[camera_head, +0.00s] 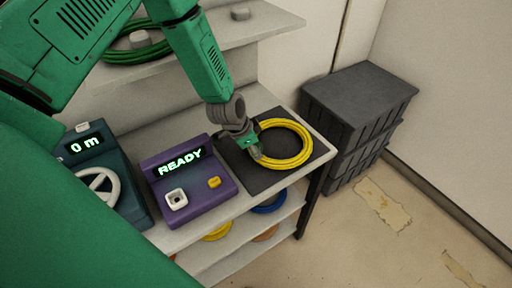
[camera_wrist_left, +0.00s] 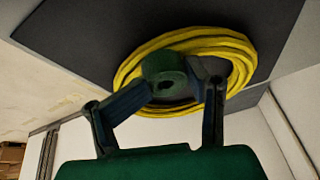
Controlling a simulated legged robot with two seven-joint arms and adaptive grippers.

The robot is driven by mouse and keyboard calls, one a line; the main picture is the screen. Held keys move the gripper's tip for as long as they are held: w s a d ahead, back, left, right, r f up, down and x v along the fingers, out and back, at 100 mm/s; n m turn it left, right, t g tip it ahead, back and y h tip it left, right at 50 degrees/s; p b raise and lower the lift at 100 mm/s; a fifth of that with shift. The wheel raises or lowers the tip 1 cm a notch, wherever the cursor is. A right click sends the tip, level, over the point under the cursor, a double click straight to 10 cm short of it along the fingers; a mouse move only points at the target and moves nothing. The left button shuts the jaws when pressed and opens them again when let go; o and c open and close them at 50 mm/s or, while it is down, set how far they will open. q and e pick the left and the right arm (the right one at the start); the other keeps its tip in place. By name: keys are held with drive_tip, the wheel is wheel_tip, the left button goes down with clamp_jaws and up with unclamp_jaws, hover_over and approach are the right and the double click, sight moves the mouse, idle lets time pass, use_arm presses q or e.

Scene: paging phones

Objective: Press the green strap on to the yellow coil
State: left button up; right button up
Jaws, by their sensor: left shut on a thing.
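The yellow coil (camera_head: 303,159) lies flat on a dark mat (camera_head: 253,182) on the bench. It also shows in the left wrist view (camera_wrist_left: 247,62), as a ring beyond my fingers. My left gripper (camera_head: 252,148) is at the coil's left side, low over the mat. In the left wrist view my left gripper (camera_wrist_left: 180,82) is shut on the green strap (camera_wrist_left: 163,66), a small rolled green band. The strap overlaps the coil's ring in that view; whether it touches the coil I cannot tell. My right gripper is not in view.
A purple device (camera_head: 190,187) reading READY, with a white socket and yellow button, stands left of the mat. Farther left is a teal unit (camera_head: 98,170) showing 0 m. A shelf with a green coil (camera_head: 133,54) is above. Dark stacked crates (camera_head: 357,105) stand right of the bench.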

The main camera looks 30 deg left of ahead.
use_arm(q)
drive_tip(key=o, duration=1.5)
drive_tip(key=shift+c, duration=0.2)
drive_tip(key=shift+o, duration=0.5)
drive_tip(key=o, duration=0.3)
drive_tip(key=shift+o, duration=0.2)
drive_tip(key=shift+r+p, duration=2.7)
drive_tip(key=shift+r, duration=0.8)
